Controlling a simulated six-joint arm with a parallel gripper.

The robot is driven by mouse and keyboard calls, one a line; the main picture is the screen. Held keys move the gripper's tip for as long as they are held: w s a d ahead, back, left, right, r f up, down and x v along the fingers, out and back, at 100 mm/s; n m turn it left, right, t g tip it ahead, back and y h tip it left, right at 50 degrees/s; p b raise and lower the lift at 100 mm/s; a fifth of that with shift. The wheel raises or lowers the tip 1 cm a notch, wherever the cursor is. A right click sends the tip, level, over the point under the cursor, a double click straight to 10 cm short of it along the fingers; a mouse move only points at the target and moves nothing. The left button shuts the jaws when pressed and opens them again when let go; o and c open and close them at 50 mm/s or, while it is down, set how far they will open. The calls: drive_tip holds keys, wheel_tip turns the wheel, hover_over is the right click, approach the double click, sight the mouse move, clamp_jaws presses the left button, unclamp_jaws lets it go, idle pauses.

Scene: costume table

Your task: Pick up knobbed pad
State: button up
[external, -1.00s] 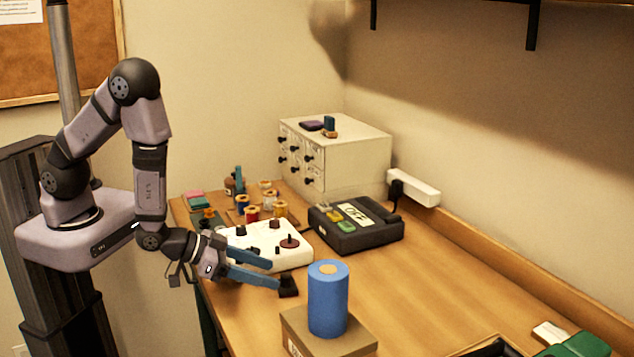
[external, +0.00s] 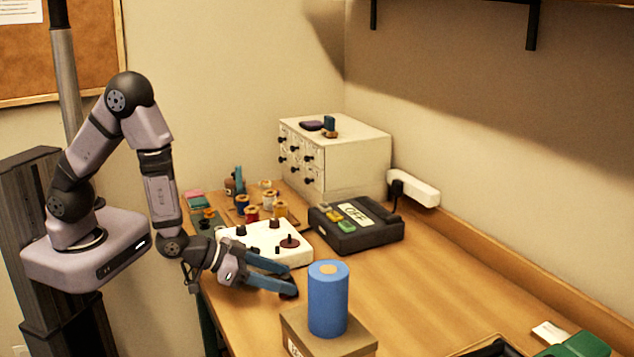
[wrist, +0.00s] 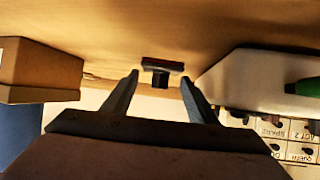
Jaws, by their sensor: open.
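The knobbed pad (wrist: 163,66) is a small dark flat pad with a block-like knob, lying on the wooden table. In the wrist view it is just ahead of my gripper (wrist: 160,77), with the knob toward me and lined up between the fingertips. My gripper is open and holds nothing. In the external view my gripper (external: 291,280) is low over the table's near left side, its blue fingers pointing right. There the near finger hides most of the pad. I cannot tell whether the fingers touch it.
A cardboard box (external: 352,343) bearing a blue cylinder (external: 328,300) stands close on the near side. A white knobbed panel (external: 250,238) is close on the far side. Behind it are a dark OFF device (external: 372,236), several spools and a drawer cabinet (external: 350,155). Table space to the right is clear.

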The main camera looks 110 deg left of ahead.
sight(287, 275)
drive_tip(key=shift+x, duration=0.85)
drive_tip(key=shift+c, duration=0.7)
drive_tip(key=c, duration=0.6)
drive_tip(key=shift+o, duration=0.2)
drive_tip(key=shift+r, duration=0.15)
drive_tip(key=shift+w+r, duration=0.1)
drive_tip(key=shift+r, duration=4.8)
